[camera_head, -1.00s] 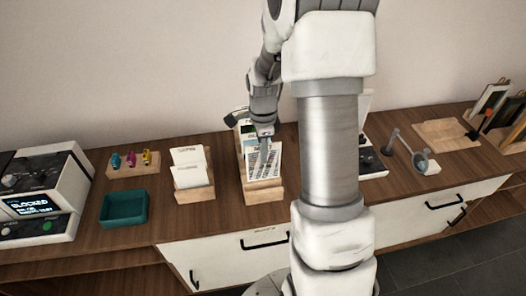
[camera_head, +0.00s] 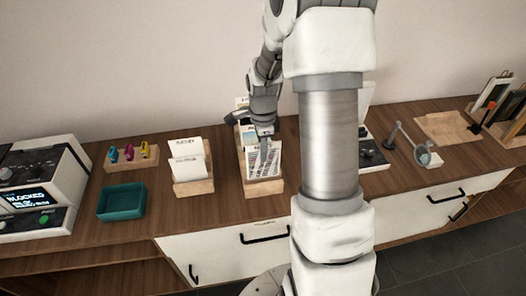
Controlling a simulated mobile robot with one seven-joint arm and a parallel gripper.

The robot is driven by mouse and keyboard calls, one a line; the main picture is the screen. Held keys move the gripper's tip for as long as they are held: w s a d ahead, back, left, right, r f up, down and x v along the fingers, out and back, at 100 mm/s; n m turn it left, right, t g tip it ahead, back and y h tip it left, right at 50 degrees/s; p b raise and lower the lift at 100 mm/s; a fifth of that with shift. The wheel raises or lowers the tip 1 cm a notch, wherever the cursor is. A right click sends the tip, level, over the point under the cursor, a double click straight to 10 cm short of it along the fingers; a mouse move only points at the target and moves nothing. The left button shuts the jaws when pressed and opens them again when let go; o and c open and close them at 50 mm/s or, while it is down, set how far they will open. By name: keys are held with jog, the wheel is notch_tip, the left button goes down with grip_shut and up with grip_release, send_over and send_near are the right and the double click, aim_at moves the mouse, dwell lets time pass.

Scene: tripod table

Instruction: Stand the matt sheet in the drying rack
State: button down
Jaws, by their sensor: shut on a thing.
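My gripper (camera_head: 265,150) points down at a wooden slotted rack (camera_head: 263,188) in the middle of the table. It is shut on a printed sheet (camera_head: 255,165), white with dark markings, that stands upright at the front of this rack. My fingers cover part of the sheet, and I cannot tell whether it is the matt one or whether its lower edge is seated in a slot. More prints stand behind it, partly hidden by my arm.
A wooden holder with white labelled cards (camera_head: 187,168) stands just left. Further left are a teal tray (camera_head: 122,201), small coloured clips (camera_head: 129,153) and a machine reading "BLOCKED" (camera_head: 35,195). Right are a lamp-like magnifier (camera_head: 420,155), a board (camera_head: 447,127) and frames (camera_head: 495,93).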

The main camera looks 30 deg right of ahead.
jog(key=shift+f, duration=0.2)
jog(key=shift+f+b, duration=1.95)
jog(key=shift+f, duration=0.4)
jog(key=c, duration=1)
grip_release()
jog(key=shift+o, duration=0.2)
jog(key=shift+r+p, duration=3.25)
jog(key=shift+r, duration=1.3)
